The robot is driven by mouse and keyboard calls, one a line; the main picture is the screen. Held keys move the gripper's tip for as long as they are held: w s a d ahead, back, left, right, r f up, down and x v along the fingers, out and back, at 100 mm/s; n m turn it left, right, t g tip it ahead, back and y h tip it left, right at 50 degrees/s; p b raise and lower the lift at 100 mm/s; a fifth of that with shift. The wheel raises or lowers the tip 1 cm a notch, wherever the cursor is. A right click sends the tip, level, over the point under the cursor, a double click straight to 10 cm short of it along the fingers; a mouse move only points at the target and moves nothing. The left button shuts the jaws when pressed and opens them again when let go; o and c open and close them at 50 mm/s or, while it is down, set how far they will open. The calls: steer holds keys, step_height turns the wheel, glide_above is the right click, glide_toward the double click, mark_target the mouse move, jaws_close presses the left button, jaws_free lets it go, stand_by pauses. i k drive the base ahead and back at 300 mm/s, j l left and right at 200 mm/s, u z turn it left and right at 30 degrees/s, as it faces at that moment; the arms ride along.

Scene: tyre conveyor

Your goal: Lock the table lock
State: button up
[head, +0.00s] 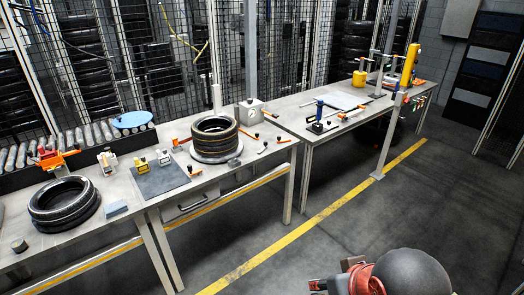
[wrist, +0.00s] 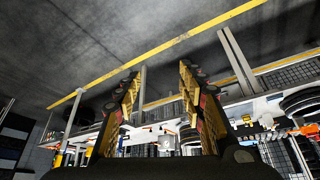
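Several orange-handled devices lie on the tables, and I cannot tell which is the table lock. In the head view, one orange device (head: 53,158) is at the left by the rollers. Another small orange-handled piece (head: 193,171) lies beside the dark mat, and an orange-handled piece (head: 181,144) sits left of the stacked tyres. Small orange-handled pieces (head: 283,140) lie at the table's right end. My gripper (wrist: 160,72) shows in the wrist view with its two yellow-and-black fingers apart and nothing between them. The tables appear upside down beyond it, well away from the fingers.
Stacked tyres (head: 214,138) stand on the middle table; another tyre (head: 64,200) lies at the left. A grey post (head: 390,135) rises in front of the far table. A yellow line (head: 330,208) crosses the floor. The floor right of it is mostly clear.

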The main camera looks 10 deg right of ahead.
mark_target(265, 142)
steer(key=i, duration=0.8)
steer(key=i+j+z, duration=0.15)
steer(key=i, duration=0.65)
steer(key=i+j, duration=0.1)
steer(key=i, duration=0.7)
steer(key=l+z, duration=0.05)
